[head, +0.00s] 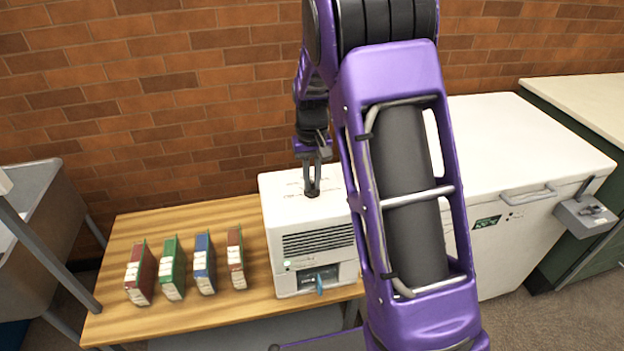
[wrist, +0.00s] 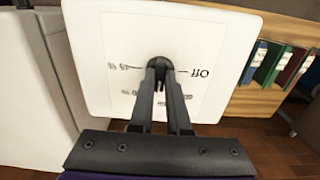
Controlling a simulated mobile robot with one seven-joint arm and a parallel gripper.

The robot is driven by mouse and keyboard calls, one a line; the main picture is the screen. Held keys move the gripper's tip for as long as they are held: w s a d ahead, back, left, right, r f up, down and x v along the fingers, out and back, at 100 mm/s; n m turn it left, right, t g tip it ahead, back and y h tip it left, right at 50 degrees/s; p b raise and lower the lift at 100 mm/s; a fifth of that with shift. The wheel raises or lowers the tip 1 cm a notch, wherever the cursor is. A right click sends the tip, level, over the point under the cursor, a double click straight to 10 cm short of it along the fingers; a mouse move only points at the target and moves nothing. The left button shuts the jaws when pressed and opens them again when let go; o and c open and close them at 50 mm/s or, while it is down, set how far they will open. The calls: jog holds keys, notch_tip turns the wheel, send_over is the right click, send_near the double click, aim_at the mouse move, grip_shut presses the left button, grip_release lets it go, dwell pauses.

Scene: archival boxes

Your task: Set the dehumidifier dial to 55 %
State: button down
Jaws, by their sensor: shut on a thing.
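The dehumidifier (head: 318,243) is a white box with a dark grille, standing on the wooden table. Its top also shows in the wrist view (wrist: 95,45), with a printed scale around a dark dial (wrist: 159,66). OFF is readable upside down at the right of the dial; other marks lie to the left and below, too small to read surely. My gripper (head: 312,192) points down onto the top of the dehumidifier and is shut on the dial. The fingers (wrist: 160,88) cover part of the dial, and its pointer setting cannot be told.
Several box files (head: 172,268) stand upright on the wooden table (head: 120,322) left of the dehumidifier. A white chest freezer (head: 490,140) stands to the right, with a grey latch box (head: 585,215). A brick wall (head: 150,110) is behind. A grey sink (head: 30,210) is at far left.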

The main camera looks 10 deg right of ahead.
aim_at(312, 184)
jog(key=c, duration=0.9)
grip_release()
notch_tip(312, 184, up, 18)
jog(key=shift+f+p, duration=0.25)
jog(key=shift+p, duration=0.55)
jog(key=shift+a, duration=0.1)
